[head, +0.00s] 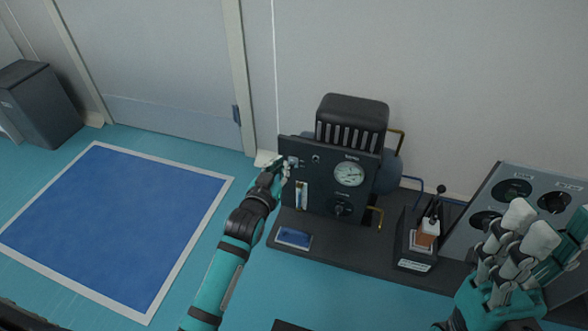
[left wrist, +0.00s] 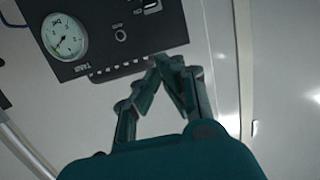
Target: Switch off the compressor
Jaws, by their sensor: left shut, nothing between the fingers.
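The compressor stands at the back of the bench, with a black tank top (head: 352,112) behind a dark upright panel (head: 322,190). The panel has a round white gauge (head: 349,173), a dark knob (head: 340,208) and a small switch (head: 292,161) at its upper left. My left gripper (head: 284,166) is at that left edge, close to the switch and partly covering it; I cannot tell whether it touches. The left wrist view shows its fingertips (left wrist: 168,64) together and empty, just beside the panel (left wrist: 125,38). My right gripper (head: 530,227) is open and empty at the right.
A grey console with dials (head: 503,178) stands at far right.

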